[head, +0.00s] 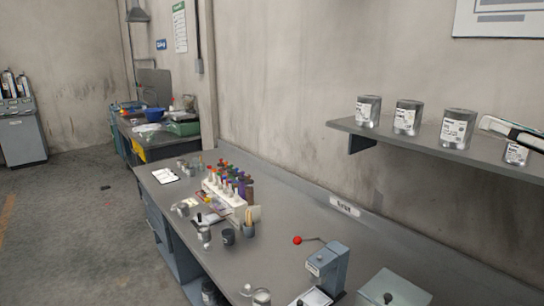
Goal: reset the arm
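My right gripper (490,124) comes in from the right edge, in front of the right part of the wall shelf. Only a white and black part of it shows, and it overlaps the top of the rightmost can (516,154). Its fingers are too small and cut off to tell whether they are open or shut, and I see nothing clearly held. My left gripper is not in view.
The shelf (440,147) holds several metal cans, such as this one (407,117). Below it, the long grey bench (275,205) carries a rack of coloured bottles (228,190), jars and a red-knobbed lever device (327,268). Open floor (80,220) lies to the left.

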